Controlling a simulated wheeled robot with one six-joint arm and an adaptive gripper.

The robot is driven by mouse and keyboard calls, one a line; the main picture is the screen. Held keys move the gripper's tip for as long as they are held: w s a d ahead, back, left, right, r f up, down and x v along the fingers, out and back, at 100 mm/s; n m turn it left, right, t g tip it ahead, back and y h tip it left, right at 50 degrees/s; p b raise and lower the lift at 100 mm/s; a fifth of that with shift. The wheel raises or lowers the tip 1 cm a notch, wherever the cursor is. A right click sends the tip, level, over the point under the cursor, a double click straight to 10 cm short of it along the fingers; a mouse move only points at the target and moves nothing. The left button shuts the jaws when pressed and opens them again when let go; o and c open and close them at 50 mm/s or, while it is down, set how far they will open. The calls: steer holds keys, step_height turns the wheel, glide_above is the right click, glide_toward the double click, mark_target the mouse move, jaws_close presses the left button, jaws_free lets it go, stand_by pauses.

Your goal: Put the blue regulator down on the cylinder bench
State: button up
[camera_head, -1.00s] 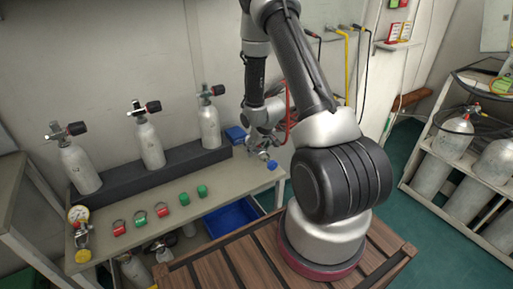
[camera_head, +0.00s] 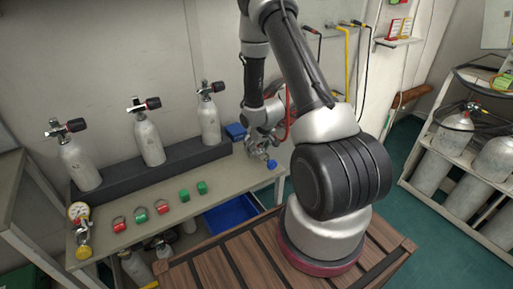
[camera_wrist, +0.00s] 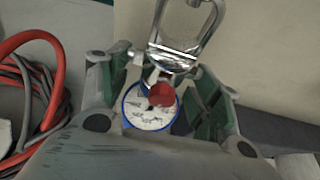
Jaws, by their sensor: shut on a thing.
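The blue regulator has a round white gauge with a blue rim (camera_wrist: 150,108), a red knob and a metal yoke (camera_wrist: 178,52) in the wrist view. My gripper (camera_wrist: 158,95) is shut on it, with green-padded fingers on both sides. In the head view my gripper (camera_head: 260,146) is at the right end of the cylinder bench (camera_head: 228,180), and the regulator's blue part (camera_head: 271,164) shows just below it. I cannot tell whether the regulator touches the bench top.
Three grey cylinders (camera_head: 149,143) stand along a dark rack at the bench's back. Red and grey hoses (camera_wrist: 38,85) hang nearby.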

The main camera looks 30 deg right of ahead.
steer(key=shift+f, duration=1.15)
stand_by(0.9)
steer(key=o, duration=1.6)
steer(key=v, duration=1.2)
